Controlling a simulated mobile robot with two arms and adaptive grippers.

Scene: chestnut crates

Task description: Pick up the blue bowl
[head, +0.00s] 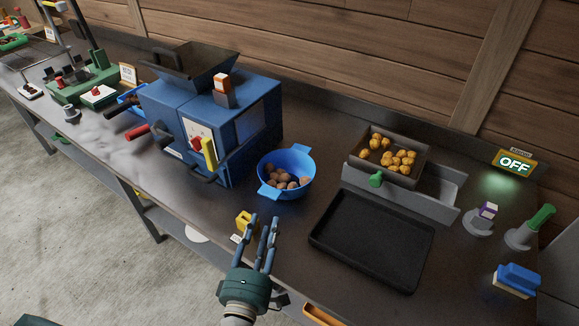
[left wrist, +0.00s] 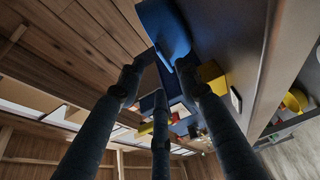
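The blue bowl (head: 288,160) stands upright on the dark workbench, right of the blue machine. It has two side handles and holds several brown chestnuts. My left gripper (head: 265,220) is in front of the bowl, toward the bench's near edge, with its fingers pointing at the bowl's near side. The fingers are spread and empty, apart from the bowl. In the left wrist view the bowl (left wrist: 165,30) shows as a blue shape at the top, beyond the three separated fingers (left wrist: 160,90). My right gripper is not in view.
A blue machine (head: 255,95) stands left of the bowl. A small yellow object (head: 244,222) sits beside my left fingers. A black tray (head: 370,240) lies to the right. Behind it is a box (head: 412,143) of golden chestnuts. A lit OFF sign (head: 515,163) stands far right.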

